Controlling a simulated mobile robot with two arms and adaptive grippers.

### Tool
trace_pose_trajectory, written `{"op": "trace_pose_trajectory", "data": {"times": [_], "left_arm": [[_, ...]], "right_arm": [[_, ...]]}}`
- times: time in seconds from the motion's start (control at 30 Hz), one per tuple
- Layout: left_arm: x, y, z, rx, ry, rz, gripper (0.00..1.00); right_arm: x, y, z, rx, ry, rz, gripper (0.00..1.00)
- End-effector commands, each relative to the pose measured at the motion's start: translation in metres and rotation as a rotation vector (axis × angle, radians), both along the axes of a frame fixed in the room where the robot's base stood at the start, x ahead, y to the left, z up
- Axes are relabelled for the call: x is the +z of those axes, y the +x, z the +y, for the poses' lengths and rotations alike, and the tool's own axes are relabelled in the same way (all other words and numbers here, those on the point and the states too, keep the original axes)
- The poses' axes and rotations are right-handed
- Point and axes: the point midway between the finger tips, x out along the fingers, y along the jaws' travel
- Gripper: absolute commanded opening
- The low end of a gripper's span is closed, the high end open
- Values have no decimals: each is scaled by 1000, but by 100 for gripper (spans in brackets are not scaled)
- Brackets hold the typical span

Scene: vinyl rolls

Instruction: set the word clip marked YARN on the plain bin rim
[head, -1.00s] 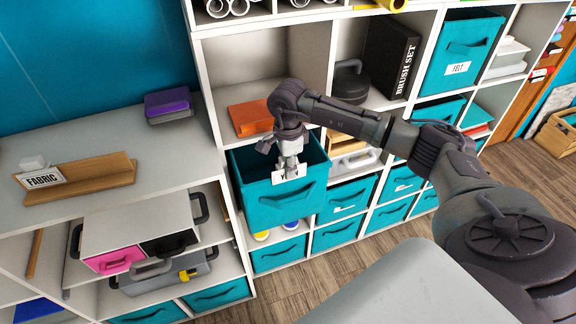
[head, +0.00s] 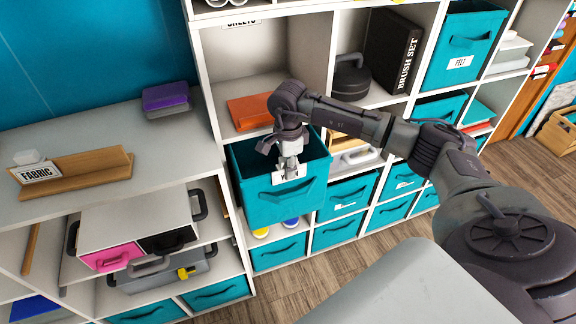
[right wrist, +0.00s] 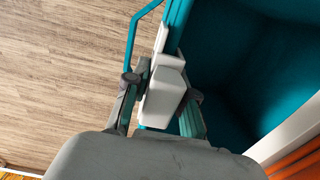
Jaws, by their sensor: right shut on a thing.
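The word clip (head: 291,173) is a small white tag at the front rim of a pulled-out teal bin (head: 262,200); its lettering is too small to read. My right gripper (head: 289,164) is shut on the clip from above. In the right wrist view the white clip (right wrist: 163,95) sits between the two fingers, at the rim of the teal bin (right wrist: 225,60). Whether it bears fully on the rim I cannot tell. The bin's inside looks empty where it shows. My left gripper is not in view.
A FELT bin (head: 466,45) and a BRUSH SET box (head: 395,50) stand to the right. Open floor (head: 300,285) lies below.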

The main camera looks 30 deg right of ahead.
Motion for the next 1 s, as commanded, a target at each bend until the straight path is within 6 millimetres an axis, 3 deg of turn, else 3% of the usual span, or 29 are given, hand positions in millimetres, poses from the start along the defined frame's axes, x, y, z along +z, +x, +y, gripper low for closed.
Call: {"op": "trace_pose_trajectory", "data": {"times": [0.3, 0.33, 0.5, 0.83, 1.0], "left_arm": [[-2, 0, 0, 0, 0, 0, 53], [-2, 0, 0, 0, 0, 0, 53], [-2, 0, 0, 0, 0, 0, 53], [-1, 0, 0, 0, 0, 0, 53], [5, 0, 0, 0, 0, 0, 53]], "right_arm": [[-3, 0, 0, 0, 0, -1, 1], [-3, 0, 0, 0, 0, -1, 28], [-3, 0, 0, 0, 0, -1, 54], [-1, 0, 0, 0, 0, 0, 54], [9, 0, 0, 0, 0, -1, 54]]}}
